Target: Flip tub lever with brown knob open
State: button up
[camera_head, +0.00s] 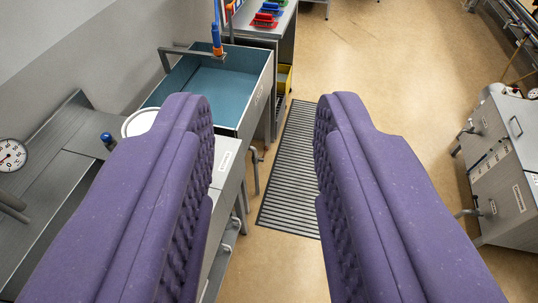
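My gripper (268,104) is open and empty. Its two purple padded fingers reach forward with a wide gap between them, over the floor. A grey tub with a teal inside (212,84) stands ahead and to the left, beyond the left finger. A grey bent pipe (186,52) reaches over the tub's back left part. I cannot make out a lever with a brown knob; the left finger hides part of the bench and the tub's near side. A dark blue knob (107,138) stands on the grey bench left of the left finger.
A blue and orange sprayer (217,40) hangs over the tub. A slatted floor grate (291,166) lies between the fingers. A round gauge (11,155) is at the far left. A grey cabinet (503,165) stands at the right.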

aim_at(267, 149)
jog(key=i+l, duration=0.15)
jog(key=i, duration=1.1)
jog(key=i+l+z, duration=0.15)
jog(key=i, duration=1.1)
